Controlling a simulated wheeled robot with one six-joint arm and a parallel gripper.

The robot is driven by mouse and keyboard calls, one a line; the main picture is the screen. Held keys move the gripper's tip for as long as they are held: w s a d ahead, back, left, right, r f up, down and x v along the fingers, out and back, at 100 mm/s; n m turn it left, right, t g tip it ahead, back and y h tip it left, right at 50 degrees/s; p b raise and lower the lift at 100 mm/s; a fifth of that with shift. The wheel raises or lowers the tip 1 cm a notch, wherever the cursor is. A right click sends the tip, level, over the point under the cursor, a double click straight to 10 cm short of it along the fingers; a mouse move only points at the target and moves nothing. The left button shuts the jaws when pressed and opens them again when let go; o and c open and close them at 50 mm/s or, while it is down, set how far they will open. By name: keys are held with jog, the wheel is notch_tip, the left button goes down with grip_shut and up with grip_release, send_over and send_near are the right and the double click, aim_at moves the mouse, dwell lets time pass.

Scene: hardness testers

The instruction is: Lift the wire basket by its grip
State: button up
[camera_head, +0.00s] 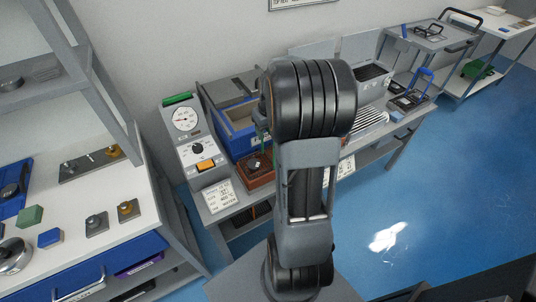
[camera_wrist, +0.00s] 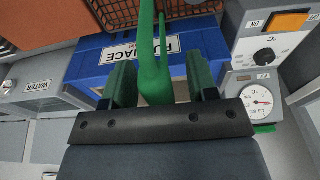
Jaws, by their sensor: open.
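The wire basket shows as dark mesh (camera_wrist: 112,14) at the top edge of the wrist view, mostly out of frame. Its long green grip (camera_wrist: 154,72) runs down from the top between the fingers of my gripper (camera_wrist: 162,72). My gripper is open, with one dark green finger on each side of the grip. Gaps show between the grip and both fingers. In the head view, my arm covers the gripper, and I cannot make out the basket there.
A blue furnace box (camera_head: 239,138) lies close below the gripper, beside a reddish-brown block (camera_head: 257,178) and a dial control unit (camera_head: 190,136). A blue-handled tool (camera_head: 414,90) stands farther right on the bench. Open blue floor (camera_head: 440,185) lies at the right.

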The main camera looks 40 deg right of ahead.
grip_shut()
dwell(0.5)
